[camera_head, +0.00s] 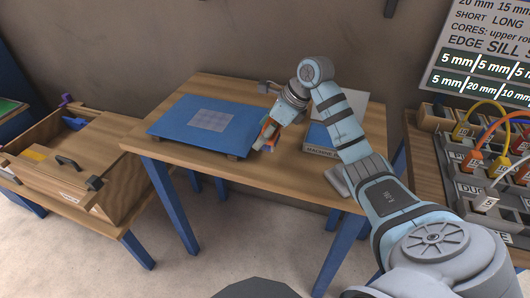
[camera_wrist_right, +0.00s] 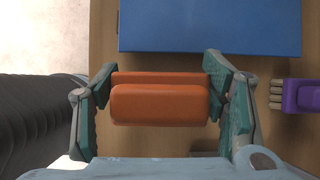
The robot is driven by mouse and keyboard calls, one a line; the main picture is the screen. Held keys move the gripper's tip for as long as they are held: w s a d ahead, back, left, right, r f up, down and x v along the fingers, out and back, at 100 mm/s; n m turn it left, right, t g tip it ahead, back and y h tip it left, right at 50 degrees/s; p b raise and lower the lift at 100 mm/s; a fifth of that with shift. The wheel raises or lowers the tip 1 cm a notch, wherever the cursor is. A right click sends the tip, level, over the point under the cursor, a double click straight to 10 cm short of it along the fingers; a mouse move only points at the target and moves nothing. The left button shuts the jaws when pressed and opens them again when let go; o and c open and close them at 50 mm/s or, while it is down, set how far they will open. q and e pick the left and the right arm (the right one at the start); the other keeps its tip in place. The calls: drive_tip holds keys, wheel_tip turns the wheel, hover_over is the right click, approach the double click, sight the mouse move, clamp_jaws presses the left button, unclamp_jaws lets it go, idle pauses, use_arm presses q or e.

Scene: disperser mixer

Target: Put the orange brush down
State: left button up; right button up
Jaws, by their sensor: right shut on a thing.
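The orange brush (camera_wrist_right: 160,100) is between the two fingers of my right gripper (camera_wrist_right: 160,92), which is shut on it. In the head view the right gripper (camera_head: 265,140) is over the wooden table's front part, just right of the blue board, and a bit of the orange brush (camera_head: 268,128) shows there. In the right wrist view the brush lies across the space between the fingers, with the blue board (camera_wrist_right: 210,25) ahead of it. I cannot tell whether the brush touches the table. My left gripper is not in view.
The blue board (camera_head: 178,126) with a grey grid lies on the wooden table (camera_head: 270,176). A blue box (camera_head: 318,140) with a label stands right of my gripper. A purple item (camera_wrist_right: 300,96) lies at right in the wrist view. A wooden crate (camera_head: 105,188) is at left; cables and blocks (camera_head: 475,160) are at right.

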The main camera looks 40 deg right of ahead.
sight(265, 154)
wheel_tip(265, 154, down, 4)
drive_tip(key=shift+a+f+b, duration=0.1)
drive_tip(key=shift+f+b, duration=0.05)
drive_tip(key=shift+b, duration=0.2)
drive_tip(key=shift+s+f, duration=0.1)
drive_tip(key=shift+f, duration=0.1)
drive_tip(key=shift+f, duration=0.2)
drive_tip(key=o, duration=1.2)
drive_tip(key=p+v, duration=0.1)
drive_tip(key=v, duration=1.1)
drive_tip(key=shift+r+p, duration=0.3)
